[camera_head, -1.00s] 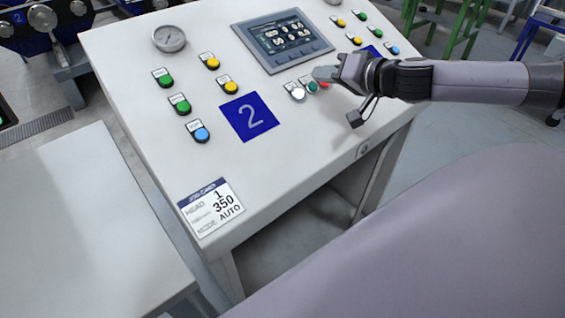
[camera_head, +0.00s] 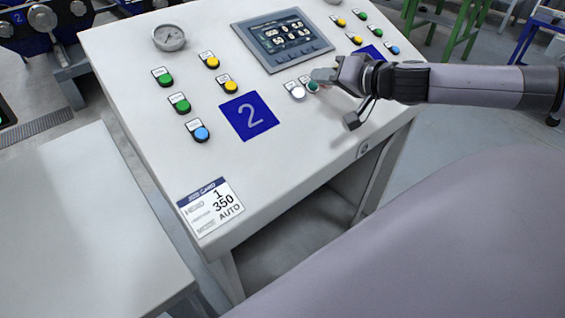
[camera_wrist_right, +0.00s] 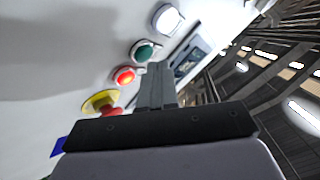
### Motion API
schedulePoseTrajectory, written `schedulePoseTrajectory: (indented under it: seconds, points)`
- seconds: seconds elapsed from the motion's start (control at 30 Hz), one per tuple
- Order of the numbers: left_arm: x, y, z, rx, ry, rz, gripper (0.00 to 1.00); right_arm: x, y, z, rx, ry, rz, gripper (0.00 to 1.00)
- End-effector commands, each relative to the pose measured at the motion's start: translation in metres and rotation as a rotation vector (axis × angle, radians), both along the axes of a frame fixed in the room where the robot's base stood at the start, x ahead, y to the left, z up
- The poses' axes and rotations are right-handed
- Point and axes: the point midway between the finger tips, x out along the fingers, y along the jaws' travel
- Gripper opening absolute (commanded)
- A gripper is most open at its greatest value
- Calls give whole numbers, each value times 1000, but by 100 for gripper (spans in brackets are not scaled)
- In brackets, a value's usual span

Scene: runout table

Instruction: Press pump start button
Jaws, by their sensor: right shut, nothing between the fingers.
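My right gripper (camera_head: 322,75) is shut and empty, its fingertips over the panel just below the screen. It also shows in the right wrist view (camera_wrist_right: 157,78), fingers together. Beside the fingertips is a row of buttons: a white button (camera_head: 298,93), a green button (camera_head: 312,87) and, in the right wrist view, a red button (camera_wrist_right: 124,76) and a red emergency stop on a yellow base (camera_wrist_right: 100,103). In the head view the gripper hides the last two. I cannot read which button is labelled pump start, or tell whether the fingertips touch one. My left gripper is not in view.
The sloped control panel (camera_head: 290,140) also bears a screen (camera_head: 284,42), a gauge (camera_head: 169,38), a blue "2" plate (camera_head: 250,116), a job card (camera_head: 211,207) and coloured buttons on both sides. A bare white table (camera_head: 80,220) stands at the left.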

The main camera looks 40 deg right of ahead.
Motion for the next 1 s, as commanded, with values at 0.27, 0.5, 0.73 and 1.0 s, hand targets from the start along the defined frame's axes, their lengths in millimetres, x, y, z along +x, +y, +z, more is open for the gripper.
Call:
schedulePoseTrajectory:
  seconds: [0.27,0.5,0.73,1.0]
  points:
    - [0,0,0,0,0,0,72,1,0,-2,1,0,0,0]
    - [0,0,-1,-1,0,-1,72,2,0,-4,0,0,0,0]
    - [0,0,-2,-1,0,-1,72,3,0,-7,1,0,0,0]
    - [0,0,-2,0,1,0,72,4,0,-9,0,0,0,0]
